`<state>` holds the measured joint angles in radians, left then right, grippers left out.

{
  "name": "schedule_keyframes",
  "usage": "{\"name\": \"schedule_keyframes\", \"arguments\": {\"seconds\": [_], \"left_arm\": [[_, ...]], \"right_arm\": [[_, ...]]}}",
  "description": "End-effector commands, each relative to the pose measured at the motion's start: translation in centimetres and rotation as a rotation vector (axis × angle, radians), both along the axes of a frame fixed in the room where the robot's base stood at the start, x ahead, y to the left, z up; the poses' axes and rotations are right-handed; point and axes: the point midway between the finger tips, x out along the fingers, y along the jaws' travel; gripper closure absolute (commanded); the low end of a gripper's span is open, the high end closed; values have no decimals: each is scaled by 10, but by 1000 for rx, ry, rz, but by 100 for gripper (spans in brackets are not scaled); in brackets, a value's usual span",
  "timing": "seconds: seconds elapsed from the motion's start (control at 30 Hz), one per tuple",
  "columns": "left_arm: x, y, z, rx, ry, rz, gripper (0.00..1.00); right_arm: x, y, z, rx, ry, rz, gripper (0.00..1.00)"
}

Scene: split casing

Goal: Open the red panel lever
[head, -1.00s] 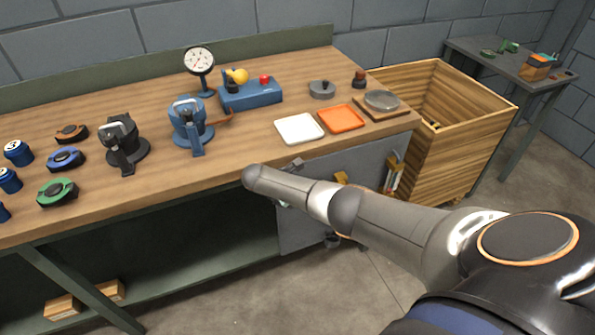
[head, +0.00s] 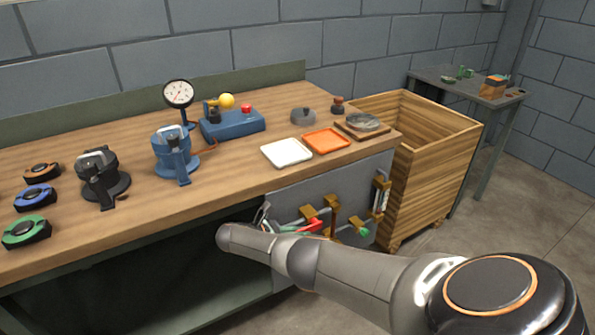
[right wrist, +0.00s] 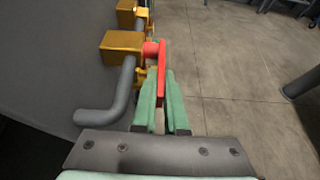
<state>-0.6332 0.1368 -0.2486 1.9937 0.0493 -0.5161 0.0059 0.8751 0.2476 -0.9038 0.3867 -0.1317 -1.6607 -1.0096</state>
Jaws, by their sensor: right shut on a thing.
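The red lever (head: 312,226) is on the grey panel (head: 287,204) at the front of the workbench. In the right wrist view the red lever (right wrist: 162,72) runs from a brass block (right wrist: 121,44) back between two green fingertips. My right gripper (right wrist: 162,98) is shut on the red lever. In the head view my right gripper (head: 297,229) is partly hidden behind my own arm. My left gripper is in neither view.
A grey bent pipe (right wrist: 112,107) passes close beside the fingers. Several brass fittings and a green handle (head: 359,231) are on the panel. A wooden crate (head: 432,165) stands right of the bench. The floor in front is clear.

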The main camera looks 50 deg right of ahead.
Motion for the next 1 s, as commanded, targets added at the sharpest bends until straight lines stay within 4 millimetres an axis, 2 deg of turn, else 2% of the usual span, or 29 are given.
{"name": "schedule_keyframes", "arguments": {"seconds": [0.07,0.67,0.7,0.93,1.0], "left_arm": [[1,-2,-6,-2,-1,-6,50],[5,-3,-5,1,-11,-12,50],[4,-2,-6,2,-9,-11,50],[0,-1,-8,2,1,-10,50],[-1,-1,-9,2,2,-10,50]], "right_arm": [[-1,-1,-5,-20,8,-2,100],[-1,-3,-4,-57,19,-2,100],[-1,-3,-4,-57,19,-2,88],[-1,-3,-3,-56,17,-2,62],[-1,-3,-3,-56,16,-1,60]]}}
